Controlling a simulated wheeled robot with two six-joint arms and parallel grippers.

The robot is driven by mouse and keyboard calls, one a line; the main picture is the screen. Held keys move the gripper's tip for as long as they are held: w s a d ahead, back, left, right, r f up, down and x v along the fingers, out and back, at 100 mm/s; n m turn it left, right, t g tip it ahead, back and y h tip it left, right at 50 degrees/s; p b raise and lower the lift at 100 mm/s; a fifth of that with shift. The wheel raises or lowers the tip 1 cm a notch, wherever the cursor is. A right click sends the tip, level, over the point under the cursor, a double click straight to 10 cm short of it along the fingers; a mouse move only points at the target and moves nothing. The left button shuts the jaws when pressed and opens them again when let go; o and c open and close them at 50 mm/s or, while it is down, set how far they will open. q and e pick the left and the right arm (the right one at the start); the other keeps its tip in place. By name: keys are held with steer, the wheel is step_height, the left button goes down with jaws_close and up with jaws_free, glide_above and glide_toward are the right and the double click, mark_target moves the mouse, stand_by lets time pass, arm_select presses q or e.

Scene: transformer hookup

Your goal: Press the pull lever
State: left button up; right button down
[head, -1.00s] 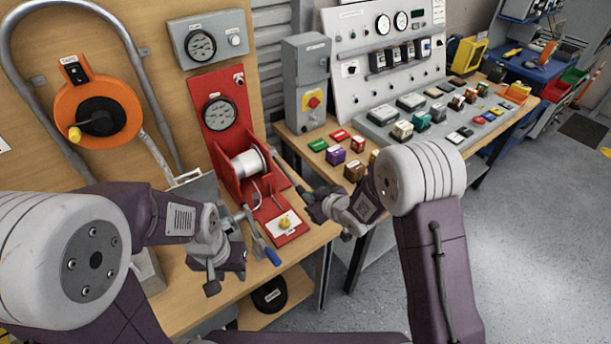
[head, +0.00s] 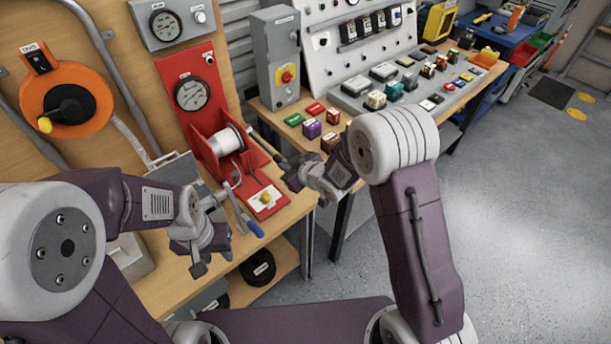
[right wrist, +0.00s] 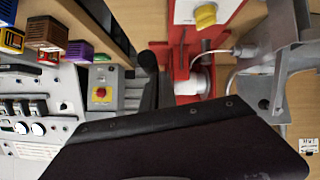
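A lever with a blue grip (head: 254,229) slants down towards me beside the red winch stand (head: 229,147) on the wooden bench; I take it for the pull lever. The stand carries a white spool and a yellow knob on a white plate (head: 265,199). My left gripper (head: 199,256) hangs left of the blue grip, apart from it; its fingers are too small and dark to tell open from shut. My right gripper (head: 285,168) is in the air right of the spool, its fingers unclear. The right wrist view shows the red stand (right wrist: 184,62) and white spool; the blue grip does not show there.
An orange reel (head: 64,104) and gauges are on the wooden wall at left. A grey box with a red button (head: 279,62) and small coloured blocks (head: 312,128) stand on the bench at right. A black round item (head: 259,268) sits on the lower shelf.

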steer(key=s+d+r+b, duration=0.1)
steer(key=s+d, duration=0.4)
steer(key=s, duration=0.3)
steer(key=shift+s+d+b, duration=0.2)
steer(key=shift+s+b, duration=0.05)
steer(key=shift+b, duration=0.1)
steer(key=shift+s+r, duration=0.1)
steer(key=shift+r, duration=0.05)
